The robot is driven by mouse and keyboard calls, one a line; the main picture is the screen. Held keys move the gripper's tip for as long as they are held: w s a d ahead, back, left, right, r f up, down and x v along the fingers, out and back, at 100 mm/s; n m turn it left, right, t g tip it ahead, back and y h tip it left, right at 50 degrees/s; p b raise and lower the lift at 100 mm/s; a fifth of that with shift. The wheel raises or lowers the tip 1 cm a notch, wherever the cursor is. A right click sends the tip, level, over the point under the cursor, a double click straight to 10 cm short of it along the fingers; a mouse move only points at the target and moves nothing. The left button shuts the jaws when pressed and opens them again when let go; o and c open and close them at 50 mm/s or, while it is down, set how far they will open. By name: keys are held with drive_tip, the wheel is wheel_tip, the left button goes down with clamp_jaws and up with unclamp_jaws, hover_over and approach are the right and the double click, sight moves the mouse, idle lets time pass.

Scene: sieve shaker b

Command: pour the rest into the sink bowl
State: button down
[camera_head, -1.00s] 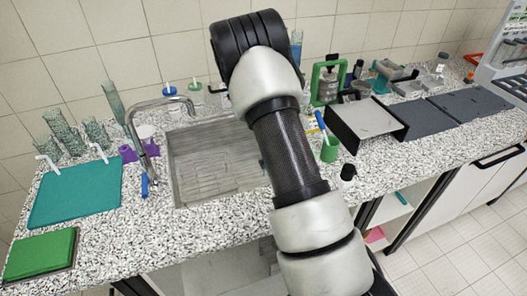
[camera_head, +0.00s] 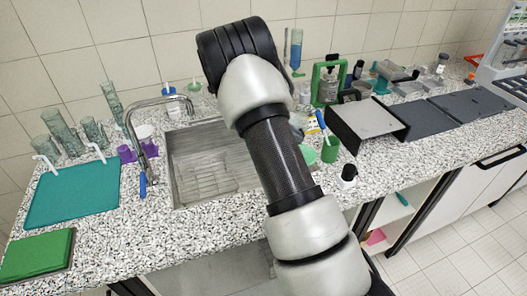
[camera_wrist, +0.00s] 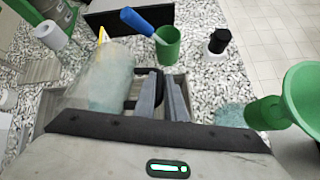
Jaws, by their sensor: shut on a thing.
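In the wrist view my gripper (camera_wrist: 164,98) is shut on the black handle (camera_wrist: 144,92) of a clear jug (camera_wrist: 108,82). The jug looks pale teal and cloudy; I cannot tell how much is in it. It hangs above the speckled worktop. In the head view my arm hides my gripper and most of the jug. The steel sink bowl (camera_head: 205,178) is left of my arm, partly covered by it. Its visible floor shows a ribbed drain area. The tap (camera_head: 150,102) arches over its left edge.
A green cup (camera_head: 330,150) with a blue-handled tool and a black-capped bottle (camera_head: 348,175) stand right of my arm. A green funnel (camera_wrist: 303,95) shows at the right of the wrist view. Glassware (camera_head: 62,130) and a teal mat (camera_head: 75,193) lie left of the sink.

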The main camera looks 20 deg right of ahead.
drive_tip(key=shift+b, duration=0.3)
wheel_tip(320, 180, down, 7)
drive_tip(key=a+h+b, duration=0.1)
drive_tip(key=h+b, duration=0.1)
drive_tip(key=b, duration=0.4)
drive_tip(key=shift+w+a+r, duration=0.15)
drive_tip(key=shift+a+r, duration=0.05)
drive_tip(key=shift+a, duration=0.2)
idle(0.8)
drive_tip(key=shift+a+r+h+b, duration=0.3)
drive_tip(key=shift+h+b, duration=0.25)
drive_tip(key=shift+h, duration=0.2)
drive_tip(key=shift+a+r+h+b, duration=0.25)
drive_tip(key=shift+h+b, duration=0.25)
drive_tip(key=shift+h, duration=0.25)
idle(0.8)
